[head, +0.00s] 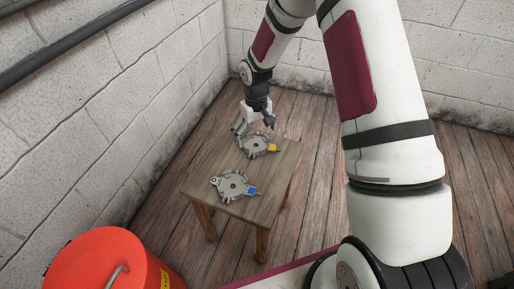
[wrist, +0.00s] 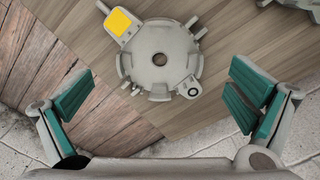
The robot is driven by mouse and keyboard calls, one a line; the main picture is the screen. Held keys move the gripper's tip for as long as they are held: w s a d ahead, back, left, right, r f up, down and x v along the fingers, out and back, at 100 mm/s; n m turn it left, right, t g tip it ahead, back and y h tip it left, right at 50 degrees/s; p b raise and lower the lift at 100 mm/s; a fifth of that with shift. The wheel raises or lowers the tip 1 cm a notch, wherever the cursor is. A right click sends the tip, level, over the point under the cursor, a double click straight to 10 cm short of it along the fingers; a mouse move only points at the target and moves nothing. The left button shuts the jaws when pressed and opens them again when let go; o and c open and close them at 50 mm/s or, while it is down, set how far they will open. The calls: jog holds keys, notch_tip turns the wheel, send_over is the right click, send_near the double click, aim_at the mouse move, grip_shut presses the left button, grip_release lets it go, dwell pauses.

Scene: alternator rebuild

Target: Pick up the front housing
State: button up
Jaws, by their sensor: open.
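Two grey round housings with lugs lie flat on a small wooden table (head: 203,183). One has a yellow tag (head: 259,146), the other a blue tag (head: 232,186); I cannot tell by sight which is the front housing. The yellow-tagged one is also in the wrist view (wrist: 180,65), with a hole in its centre and the tag at its upper left. My gripper (head: 255,127) is at the far end of the table, by the yellow-tagged housing. In the wrist view its green-padded fingers (wrist: 161,92) are wide apart and empty, with that housing lying beyond the gap between them.
The blue-tagged housing lies nearer on the same table, apart from the other. A red bucket (head: 100,268) stands at lower left. A block wall (head: 130,100) runs left of the table. Bare plank floor (head: 310,215) lies to its right.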

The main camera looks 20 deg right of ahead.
aim_at(258, 144)
notch_tip(258, 144, down, 3)
jog(key=shift+r+b, duration=0.1)
jog(key=shift+b, duration=0.35)
jog(key=c, duration=1.6)
jog(key=shift+o, duration=0.2)
jog(key=shift+r, duration=0.1)
